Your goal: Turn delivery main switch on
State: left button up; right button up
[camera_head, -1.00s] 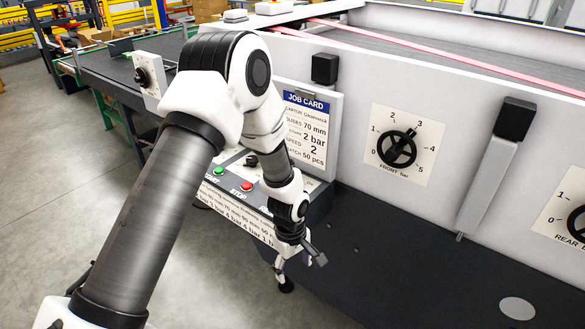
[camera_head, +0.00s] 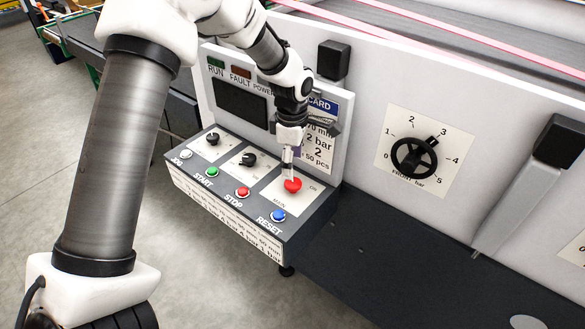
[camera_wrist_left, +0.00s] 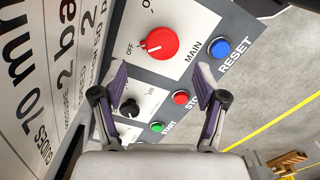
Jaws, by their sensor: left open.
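The main switch (camera_head: 292,185) is a red rotary knob on a white plate marked MAIN, on the sloping top of the dark control box. It also shows in the left wrist view as a round red knob (camera_wrist_left: 158,43); its white mark appears to point toward the OFF label. My left gripper (camera_head: 289,165) is over the knob, pointing down, and partly covers the plate. In the left wrist view my left gripper (camera_wrist_left: 162,76) is open, with nothing between its fingers. The knob appears just beyond the fingertips. My right gripper is not in view.
Beside the switch are the blue RESET button (camera_head: 278,216), red STOP button (camera_head: 242,192) and green START button (camera_head: 212,172). Black knobs (camera_head: 248,159) sit farther left. The job card (camera_head: 321,150) stands behind, partly hidden by my arm. A FRONT bar dial (camera_head: 414,158) is at right.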

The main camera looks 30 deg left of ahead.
aim_at(293, 184)
pick_arm(q)
jog(key=shift+s+d+f+p, duration=0.3)
jog(key=shift+s+f, duration=0.05)
jog(key=shift+f, duration=0.3)
jog(key=shift+s+d+f+p, duration=0.25)
jog(key=shift+s+f, duration=0.1)
jog(key=shift+f, duration=0.25)
jog(key=f, duration=0.1)
jog(key=w+f, duration=0.1)
jog(key=a+f, duration=0.1)
jog(key=f, duration=0.1)
jog(key=shift+w, duration=0.4)
jog(key=shift+s+r, duration=0.2)
jog(key=shift+s, duration=0.1)
jog(key=shift+s+d+r, duration=0.15)
jog(key=shift+d, duration=0.05)
jog(key=c, duration=0.5)
jog(key=shift+d, duration=0.1)
jog(key=c, duration=0.6)
jog(key=shift+c, duration=0.3)
